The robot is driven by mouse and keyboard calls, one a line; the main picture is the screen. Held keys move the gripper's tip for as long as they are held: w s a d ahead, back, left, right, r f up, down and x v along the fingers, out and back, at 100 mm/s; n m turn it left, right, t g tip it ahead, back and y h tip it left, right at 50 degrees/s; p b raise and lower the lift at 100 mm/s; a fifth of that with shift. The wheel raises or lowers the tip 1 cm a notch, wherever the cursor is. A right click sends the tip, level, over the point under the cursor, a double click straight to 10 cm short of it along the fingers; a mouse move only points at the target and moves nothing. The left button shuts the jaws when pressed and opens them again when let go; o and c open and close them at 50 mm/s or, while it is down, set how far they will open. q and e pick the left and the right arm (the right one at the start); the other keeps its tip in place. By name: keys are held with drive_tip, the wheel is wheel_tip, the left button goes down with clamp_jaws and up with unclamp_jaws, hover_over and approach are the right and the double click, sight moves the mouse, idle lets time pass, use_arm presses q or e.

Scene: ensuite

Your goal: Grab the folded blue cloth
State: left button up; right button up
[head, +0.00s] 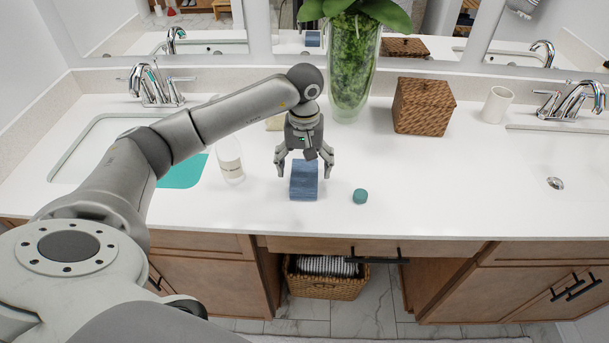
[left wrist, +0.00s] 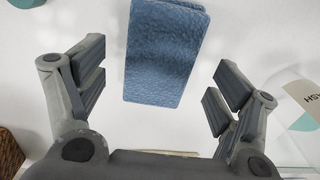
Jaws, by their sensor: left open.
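The folded blue cloth (head: 303,184) lies on the white counter near its front edge, in the middle of the head view. In the left wrist view the cloth (left wrist: 165,52) shows at the top middle, between the lines of the two fingers. My left gripper (head: 304,172) is open above the cloth, pointing down, with one finger on each side. In the left wrist view its fingers (left wrist: 158,85) are wide apart and nothing is between their pads except the view of the cloth below. My right gripper is not in view.
A teal ball (head: 360,196) sits just right of the cloth. A white bottle (head: 230,162) and a teal mat (head: 184,172) are to the left. A glass vase (head: 350,75) and a woven box (head: 424,106) stand behind. The counter (head: 440,190) is clear to the right.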

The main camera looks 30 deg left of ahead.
sight(304, 174)
use_arm(q)
drive_tip(key=shift+f+p, duration=0.3)
drive_tip(key=shift+f, duration=1.3)
drive_tip(key=shift+c, duration=0.3)
drive_tip(key=c, duration=1)
drive_tip(key=shift+r, duration=0.15)
drive_tip(key=shift+c, duration=0.2)
